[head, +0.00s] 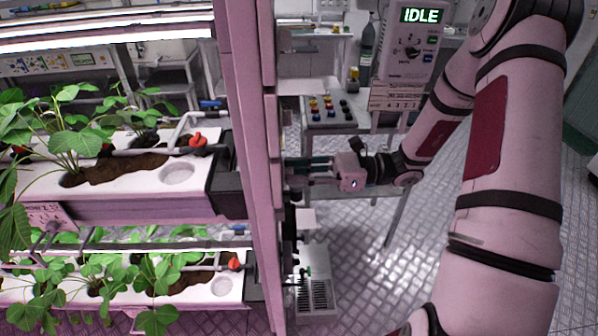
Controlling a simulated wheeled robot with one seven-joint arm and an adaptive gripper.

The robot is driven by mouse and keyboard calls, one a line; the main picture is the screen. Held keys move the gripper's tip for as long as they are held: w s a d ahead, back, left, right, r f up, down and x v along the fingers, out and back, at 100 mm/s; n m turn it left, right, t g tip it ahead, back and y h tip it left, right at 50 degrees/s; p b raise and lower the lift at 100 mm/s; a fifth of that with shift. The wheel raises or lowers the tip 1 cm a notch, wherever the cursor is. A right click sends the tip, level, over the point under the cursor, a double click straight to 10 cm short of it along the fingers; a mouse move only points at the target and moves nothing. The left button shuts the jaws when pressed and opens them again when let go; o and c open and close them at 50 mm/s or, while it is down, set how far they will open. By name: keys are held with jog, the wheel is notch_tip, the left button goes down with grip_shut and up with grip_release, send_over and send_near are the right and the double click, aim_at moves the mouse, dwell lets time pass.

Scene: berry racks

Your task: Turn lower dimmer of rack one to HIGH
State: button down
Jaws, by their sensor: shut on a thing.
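The rack (252,130) stands at left, with a pale pink upright post along its right side. My gripper (292,173) reaches in from the right at mid-height of the post, fingers pointing left. It is shut on a small part at the side of the post, apparently a dimmer knob. The knob is hidden by the fingers and the post edge, so its setting and which dimmer it is cannot be read. Dark fittings show on the post's right side just below the gripper.
Planters with leafy plants fill two shelves, the upper planter (130,208) and lower planter (200,306), with red valves. A control box (411,45) reading IDLE stands behind my arm. A table with coloured buttons (327,112) is behind the gripper. The metal floor (365,275) is open at centre.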

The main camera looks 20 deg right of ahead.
jog(key=c, duration=1.3)
grip_release()
jog(key=shift+d, duration=0.1)
jog(key=v, duration=1.2)
jog(key=s+a+r+n+g+h, duration=0.7)
jog(key=a+n+h, duration=0.1)
jog(key=a+n, duration=0.25)
jog(key=s+r+n+t+h, duration=0.2)
jog(key=s+r+n+h, duration=0.1)
jog(key=s+r+n+t+h, duration=0.2)
jog(key=s+r+n+h, duration=0.1)
jog(key=n, duration=0.1)
jog(key=s+r+n+t+h, duration=0.3)
jog(key=s+n, duration=0.1)
jog(key=shift+a, duration=0.4)
